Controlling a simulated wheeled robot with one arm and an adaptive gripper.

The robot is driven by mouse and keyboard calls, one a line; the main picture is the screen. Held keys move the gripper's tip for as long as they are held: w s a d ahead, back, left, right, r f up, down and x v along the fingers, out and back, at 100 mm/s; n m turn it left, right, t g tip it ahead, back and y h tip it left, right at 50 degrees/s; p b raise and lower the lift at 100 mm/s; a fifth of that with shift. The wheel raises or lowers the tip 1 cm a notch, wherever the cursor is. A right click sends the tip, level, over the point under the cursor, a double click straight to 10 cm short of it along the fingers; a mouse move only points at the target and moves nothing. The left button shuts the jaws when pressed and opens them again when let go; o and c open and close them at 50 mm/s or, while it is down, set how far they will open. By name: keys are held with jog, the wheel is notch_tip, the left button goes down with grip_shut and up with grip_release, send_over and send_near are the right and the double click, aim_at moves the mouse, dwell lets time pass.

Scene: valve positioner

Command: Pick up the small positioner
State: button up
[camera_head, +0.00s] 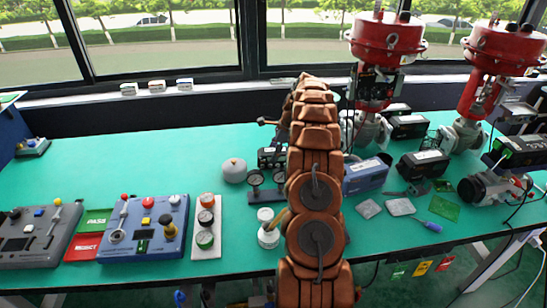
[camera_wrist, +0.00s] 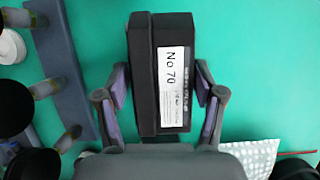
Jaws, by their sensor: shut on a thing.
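The small positioner is a black box with a white "No 70" label (camera_wrist: 160,75), seen from above in the middle of the wrist view. My gripper (camera_wrist: 162,98) has one finger on each side of it, with purple pads against its long sides. The gripper is shut on the box.
A blue-grey bar (camera_wrist: 62,65) with round fittings stands close left of the gripper. A dotted pouch (camera_wrist: 250,155) lies at lower right. Red-topped valves (camera_head: 386,45) stand at back right, a blue control box (camera_head: 145,225) at front left.

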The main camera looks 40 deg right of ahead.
aim_at(273, 151)
notch_tip(273, 151, up, 9)
jog(key=shift+r+b, duration=0.1)
jog(key=shift+b, duration=0.75)
